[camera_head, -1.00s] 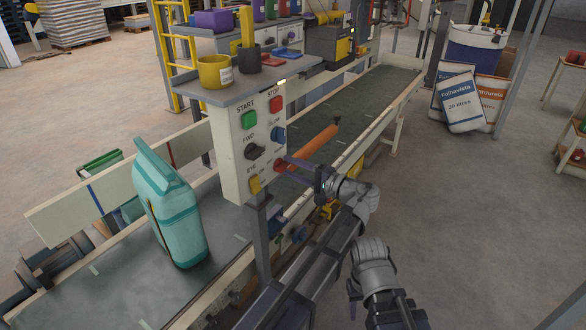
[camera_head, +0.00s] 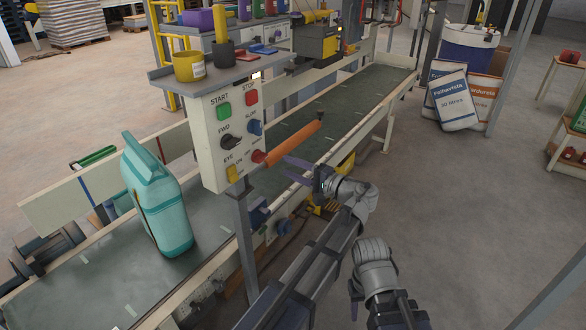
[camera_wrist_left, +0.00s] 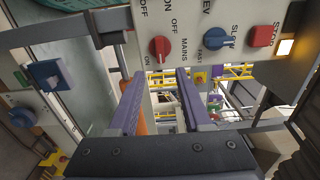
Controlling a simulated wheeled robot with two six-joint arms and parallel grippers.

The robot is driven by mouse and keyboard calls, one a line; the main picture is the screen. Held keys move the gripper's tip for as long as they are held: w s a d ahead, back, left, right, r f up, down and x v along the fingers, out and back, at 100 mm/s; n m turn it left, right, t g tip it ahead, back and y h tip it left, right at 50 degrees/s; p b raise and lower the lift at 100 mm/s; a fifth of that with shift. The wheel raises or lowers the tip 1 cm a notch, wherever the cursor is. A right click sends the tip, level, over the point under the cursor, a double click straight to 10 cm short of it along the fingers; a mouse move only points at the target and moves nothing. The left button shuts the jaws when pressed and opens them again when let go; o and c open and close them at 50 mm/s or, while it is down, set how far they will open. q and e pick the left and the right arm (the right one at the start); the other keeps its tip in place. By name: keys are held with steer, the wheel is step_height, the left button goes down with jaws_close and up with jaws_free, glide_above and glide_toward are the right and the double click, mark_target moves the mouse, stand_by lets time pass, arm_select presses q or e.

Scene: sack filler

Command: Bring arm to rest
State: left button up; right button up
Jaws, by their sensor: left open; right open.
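My left gripper (camera_head: 303,174) is open and empty in the head view, to the right of the control panel (camera_head: 208,150) and apart from it. In the left wrist view its two purple fingers (camera_wrist_left: 161,88) are spread, with nothing between the tips, below the red mains knob (camera_wrist_left: 160,49). The blue slow/fast knob (camera_wrist_left: 217,38) and the red stop button (camera_wrist_left: 262,36) show to the right. My right gripper (camera_head: 354,290) is open and empty, low over the floor at the right of the conveyor.
The conveyor (camera_head: 345,110) runs behind the panel, with a teal canister (camera_head: 158,200) standing on its near part. An orange bar (camera_head: 295,143) extends right of the panel. Pots stand on the shelf (camera_head: 220,72). Sacks (camera_head: 453,103) lean at the back right; floor (camera_head: 475,220) there is clear.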

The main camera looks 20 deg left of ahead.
arm_select(q)
steer(key=s+a+f+n+g+h, duration=0.1)
steer(key=s+a+f+g+h, duration=0.35)
steer(key=f, duration=0.45)
steer(key=s+d+f+n+h, duration=0.2)
steer(key=s+d+f+h, duration=0.1)
steer(key=s+f+h, duration=0.35)
steer(key=s+d+f+n+h, duration=0.1)
steer(key=s+d+f+h, duration=0.2)
steer(key=s+f+h, duration=0.4)
steer(key=s+d+m+g+y, duration=0.1)
steer(key=s+d+m, duration=0.1)
steer(key=s+d, duration=0.3)
steer(key=s+d+m+g+y, duration=0.1)
steer(key=s+d+m, duration=0.1)
steer(key=d, duration=0.5)
step_height(320, 180, up, 18)
steer(key=p, duration=1.7)
steer(key=shift+a, duration=0.1)
